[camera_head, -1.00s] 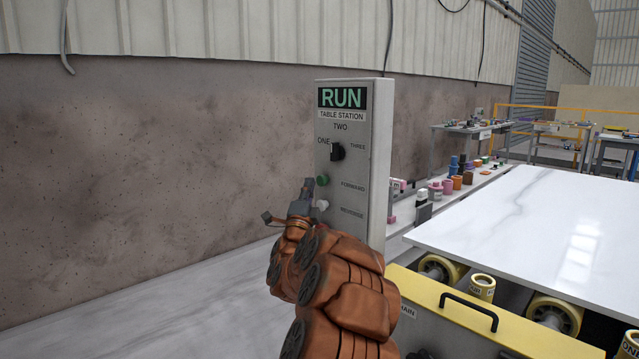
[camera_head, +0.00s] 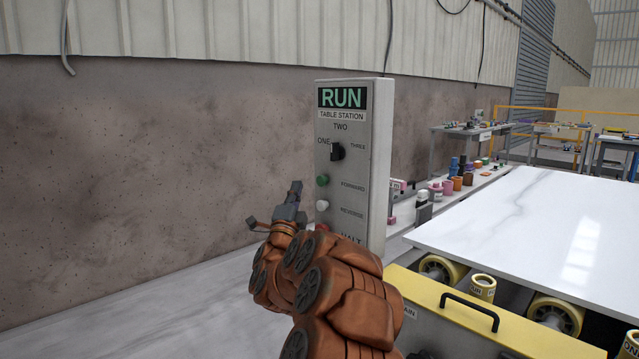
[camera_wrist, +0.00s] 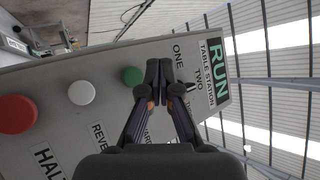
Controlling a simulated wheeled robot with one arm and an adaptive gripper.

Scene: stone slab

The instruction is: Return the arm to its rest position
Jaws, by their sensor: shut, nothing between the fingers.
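My gripper (camera_head: 296,190) is shut and empty, to the left of the control box (camera_head: 375,165) in the head view. My orange-brown arm comes up from the bottom of the picture and covers the box's lower part. In the wrist view my gripper (camera_wrist: 159,68) is shut, with its fingertips together in front of the box face. The box shows a RUN sign, a black selector knob (camera_head: 337,151), a green button (camera_head: 322,181) and a white button (camera_head: 321,206). A red button (camera_wrist: 17,113) shows in the wrist view. I cannot tell the exact gap between fingertips and box.
A white stone slab (camera_head: 540,225) lies on rollers at the right, behind a yellow edge with a black handle (camera_head: 468,310). Cups and jars (camera_head: 458,180) stand on a ledge behind the box. A wall closes the back; the space left of my gripper looks clear.

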